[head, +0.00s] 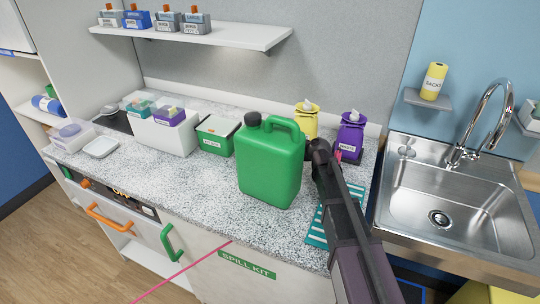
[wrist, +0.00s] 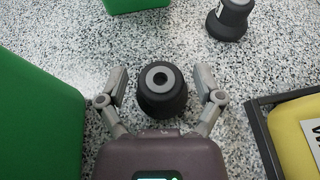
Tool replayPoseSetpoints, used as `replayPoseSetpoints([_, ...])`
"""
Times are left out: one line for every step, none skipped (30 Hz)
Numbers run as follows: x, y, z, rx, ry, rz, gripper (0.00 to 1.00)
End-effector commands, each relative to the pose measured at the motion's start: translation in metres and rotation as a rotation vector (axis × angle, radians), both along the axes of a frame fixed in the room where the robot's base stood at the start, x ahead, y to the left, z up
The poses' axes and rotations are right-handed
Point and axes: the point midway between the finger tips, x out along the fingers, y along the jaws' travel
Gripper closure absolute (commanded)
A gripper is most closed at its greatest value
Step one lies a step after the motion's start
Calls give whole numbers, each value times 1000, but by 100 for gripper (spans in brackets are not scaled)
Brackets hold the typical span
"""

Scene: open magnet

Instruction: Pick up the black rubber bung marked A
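A black bung (wrist: 162,98) with a grey ring on top stands upright on the speckled counter in the wrist view. My gripper (wrist: 162,74) is open, with one finger on each side of this bung and a small gap on both sides. No letter shows on it from this angle. A second dark bung (wrist: 229,20) with a white label stands farther off at the upper right; its marking is unreadable. In the head view neither bung can be made out, and my fingertips are hidden behind the green jerrycan (head: 270,165).
The jerrycan stands close at left in the wrist view (wrist: 35,120). A yellow container (wrist: 300,125) in a dark holder is close at right. A green box (head: 217,135), a yellow bottle (head: 306,120) and a purple bottle (head: 350,135) stand around. A sink (head: 450,205) lies right.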

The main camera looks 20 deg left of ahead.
Motion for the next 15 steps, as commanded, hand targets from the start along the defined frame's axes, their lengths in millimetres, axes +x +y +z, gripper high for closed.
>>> replayPoseSetpoints([0,0,0,0,0,0,44])
replayPoseSetpoints([0,0,0,0,0,0,53])
replayPoseSetpoints([0,0,0,0,0,0,65])
replayPoseSetpoints([0,0,0,0,0,0,74])
replayPoseSetpoints([0,0,0,0,0,0,83])
replayPoseSetpoints([0,0,0,0,0,0,94])
replayPoseSetpoints([0,0,0,0,0,0,99])
replayPoseSetpoints([0,0,0,0,0,0,99])
replayPoseSetpoints([0,0,0,0,0,0,99])
replayPoseSetpoints([0,0,0,0,0,0,99])
replayPoseSetpoints([0,0,0,0,0,0,99])
replayPoseSetpoints([0,0,0,0,0,0,99])
replayPoseSetpoints([0,0,0,0,0,0,99])
replayPoseSetpoints([0,0,0,0,0,0,99])
replayPoseSetpoints([0,0,0,0,0,0,100])
